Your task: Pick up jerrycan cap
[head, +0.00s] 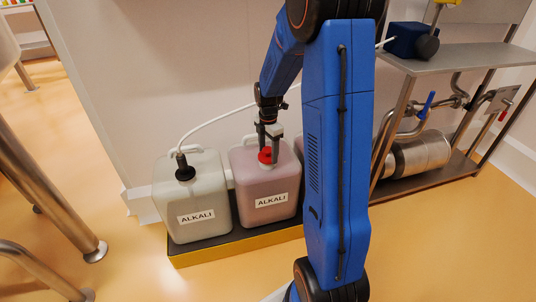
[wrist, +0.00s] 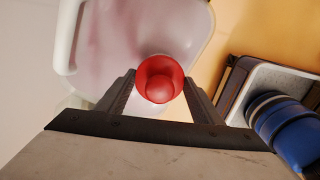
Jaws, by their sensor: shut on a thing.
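The red jerrycan cap (head: 265,156) is at the top of a pinkish jerrycan labelled ALKALI (head: 270,188). My gripper (head: 269,147) reaches down over it from above. In the wrist view the red cap (wrist: 160,79) sits between my two fingertips (wrist: 160,84), which touch it on both sides. My gripper is shut on the cap. I cannot tell whether the cap is still seated on the neck or lifted slightly.
A pale jerrycan (head: 195,196) with a black cap and white hose stands to the left. Both stand on a black and yellow tray (head: 212,249). Another jerrycan is mostly hidden behind my blue arm. A metal rack (head: 440,62) with a pump and pipes stands right.

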